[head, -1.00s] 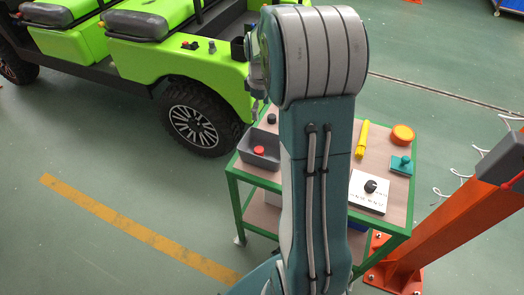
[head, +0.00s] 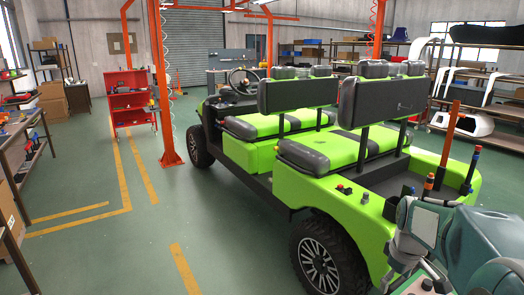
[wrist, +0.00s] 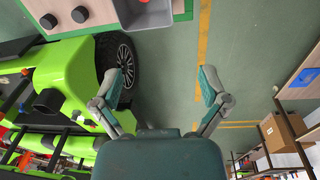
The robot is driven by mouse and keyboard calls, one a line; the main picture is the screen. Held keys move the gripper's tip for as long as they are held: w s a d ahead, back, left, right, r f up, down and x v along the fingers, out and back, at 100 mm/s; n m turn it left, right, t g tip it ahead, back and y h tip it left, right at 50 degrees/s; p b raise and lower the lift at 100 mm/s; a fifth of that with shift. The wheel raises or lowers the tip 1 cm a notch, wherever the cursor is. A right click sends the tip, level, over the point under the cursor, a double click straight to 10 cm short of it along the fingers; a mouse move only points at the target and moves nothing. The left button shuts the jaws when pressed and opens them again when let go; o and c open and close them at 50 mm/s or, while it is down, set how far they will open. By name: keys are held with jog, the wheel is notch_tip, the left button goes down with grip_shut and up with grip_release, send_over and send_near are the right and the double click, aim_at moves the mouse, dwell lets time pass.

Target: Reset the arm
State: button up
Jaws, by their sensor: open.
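My gripper (wrist: 160,84) is open and empty in the wrist view, its two teal-and-grey fingers spread wide over the green floor. My arm (head: 470,245) fills the lower right corner of the head view, beside the rear of the lime green cart (head: 285,155).
A green-edged worktable (wrist: 48,45) with black knobs and a grey tray (wrist: 150,14) is at the wrist view's top left. Shelves with boxes (head: 22,135) stand left in the head view. A red rack (head: 130,100) and orange post (head: 162,90) stand farther back.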

jog(key=s+a+r+m+t, duration=0.2)
jog(key=s+a+r, duration=0.1)
jog(key=s+a, duration=0.5)
jog(key=s+a+r+m+t, duration=0.2)
jog(key=s+a+r+m, duration=0.1)
jog(key=s+a, duration=0.5)
jog(key=shift+s+a+r+t, duration=0.15)
jog(key=shift+s+t, duration=0.15)
jog(key=shift+s, duration=0.7)
